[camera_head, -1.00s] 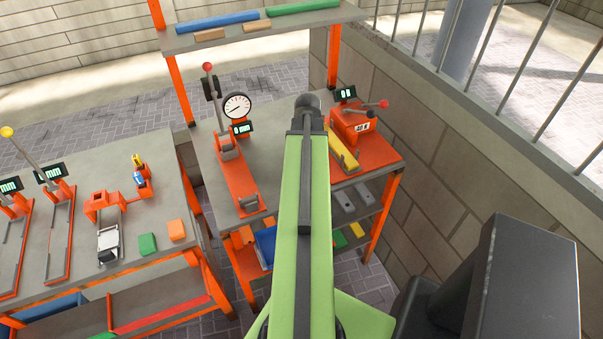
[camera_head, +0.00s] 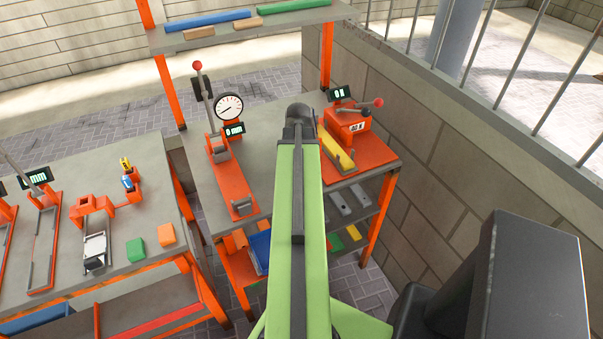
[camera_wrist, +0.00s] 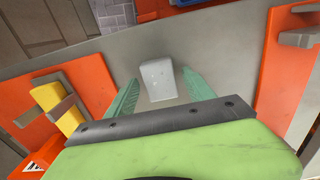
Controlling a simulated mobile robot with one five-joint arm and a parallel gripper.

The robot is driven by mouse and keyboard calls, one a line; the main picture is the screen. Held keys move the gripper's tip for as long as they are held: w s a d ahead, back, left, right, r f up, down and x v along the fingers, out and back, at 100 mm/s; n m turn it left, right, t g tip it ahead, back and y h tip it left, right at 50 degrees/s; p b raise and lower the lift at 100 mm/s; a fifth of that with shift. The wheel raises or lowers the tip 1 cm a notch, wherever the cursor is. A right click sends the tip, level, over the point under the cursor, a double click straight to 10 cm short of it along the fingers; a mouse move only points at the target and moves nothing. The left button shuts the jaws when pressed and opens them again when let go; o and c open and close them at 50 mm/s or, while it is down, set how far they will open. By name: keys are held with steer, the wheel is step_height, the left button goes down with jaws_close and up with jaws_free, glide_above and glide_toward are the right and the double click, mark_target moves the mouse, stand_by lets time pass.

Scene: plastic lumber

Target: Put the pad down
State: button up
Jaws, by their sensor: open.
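A pale grey-white pad (camera_wrist: 158,80) shows in the wrist view, on or just above the grey bench top (camera_wrist: 222,55); I cannot tell whether it touches. My gripper (camera_wrist: 161,90) is open, with one green finger on each side of the pad. Small gaps show between the fingers and the pad. In the head view my arm hides both the gripper and the pad.
An orange lever press with a dial (camera_head: 229,107) stands left of my arm. An orange machine (camera_head: 347,123) with a yellow bar (camera_head: 338,153) stands right of it. An upper shelf (camera_head: 215,35) holds coloured bars. A second bench (camera_head: 75,220) lies left; a block wall (camera_head: 430,170) bounds the right.

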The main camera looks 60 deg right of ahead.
step_height(320, 180, up, 12)
steer(key=p, duration=1.2)
steer(key=shift+r, duration=0.2)
